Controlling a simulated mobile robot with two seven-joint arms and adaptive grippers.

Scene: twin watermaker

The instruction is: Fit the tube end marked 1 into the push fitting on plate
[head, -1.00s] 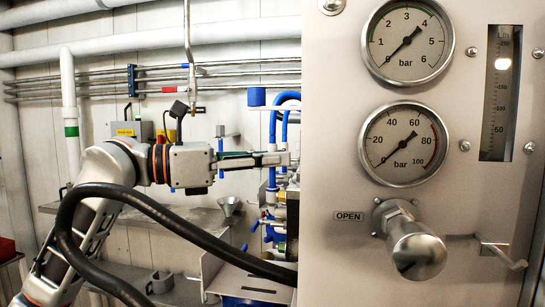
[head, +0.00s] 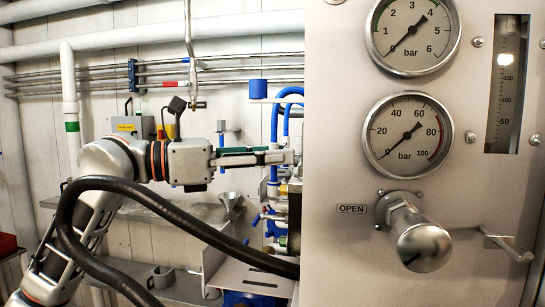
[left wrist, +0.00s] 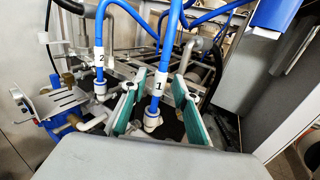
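The blue tube with the white label 1 (left wrist: 160,82) rises in the middle of the left wrist view. Its lower end meets a white fitting (left wrist: 152,118); how deep it sits I cannot tell. My left gripper (left wrist: 156,88) is open, with one green-padded finger on each side of this tube and a gap visible on both sides. In the head view my left gripper (head: 287,157) points right, its tips at the panel's left edge beside the blue tubes. The plate under the fitting is mostly hidden. My right gripper is not in view.
A second blue tube labelled 2 (left wrist: 99,57) stands in its own white fitting (left wrist: 100,90) to the left. The large gauge panel (head: 345,260) with a metal knob (head: 423,247) fills the right of the head view. A black hose (head: 140,200) crosses in front of my left arm.

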